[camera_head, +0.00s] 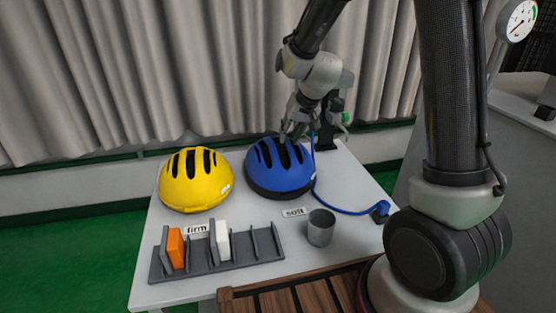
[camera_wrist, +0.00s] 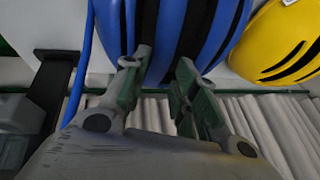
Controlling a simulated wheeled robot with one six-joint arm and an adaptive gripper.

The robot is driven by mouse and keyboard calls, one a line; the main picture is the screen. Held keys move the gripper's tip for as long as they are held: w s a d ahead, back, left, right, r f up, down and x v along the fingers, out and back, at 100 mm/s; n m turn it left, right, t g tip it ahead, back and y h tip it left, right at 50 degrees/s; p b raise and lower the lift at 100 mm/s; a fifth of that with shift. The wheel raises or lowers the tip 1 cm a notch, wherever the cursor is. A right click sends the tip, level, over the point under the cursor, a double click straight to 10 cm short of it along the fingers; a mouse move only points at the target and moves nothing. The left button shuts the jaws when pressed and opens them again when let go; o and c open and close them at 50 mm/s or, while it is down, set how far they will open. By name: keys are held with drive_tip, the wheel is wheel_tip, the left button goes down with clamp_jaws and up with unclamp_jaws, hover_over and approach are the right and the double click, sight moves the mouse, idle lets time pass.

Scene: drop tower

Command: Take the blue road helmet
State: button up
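The blue road helmet (camera_head: 279,170) rests on the white table, right of the yellow helmet. It has black vents and a dark lower rim. My gripper (camera_head: 293,133) points down at the top rear of the blue helmet. In the wrist view, the fingers of my gripper (camera_wrist: 164,62) stand apart, leaning inward, with the tips at the ribs of the blue helmet (camera_wrist: 205,40). A blue rib shows between the tips. I cannot tell whether they press on it.
A yellow helmet (camera_head: 194,181) sits close on the left. A grey slotted rack (camera_head: 240,254) holds orange and white blocks in front. A grey cup (camera_head: 321,227) and "firm" (camera_head: 197,229) and "soft" (camera_head: 294,212) labels lie nearby. A blue hose (camera_head: 338,208) runs right of the helmet. Curtains (camera_head: 150,70) hang behind.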

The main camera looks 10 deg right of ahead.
sight(287, 140)
drive_tip(key=x, duration=0.4)
clamp_jaws()
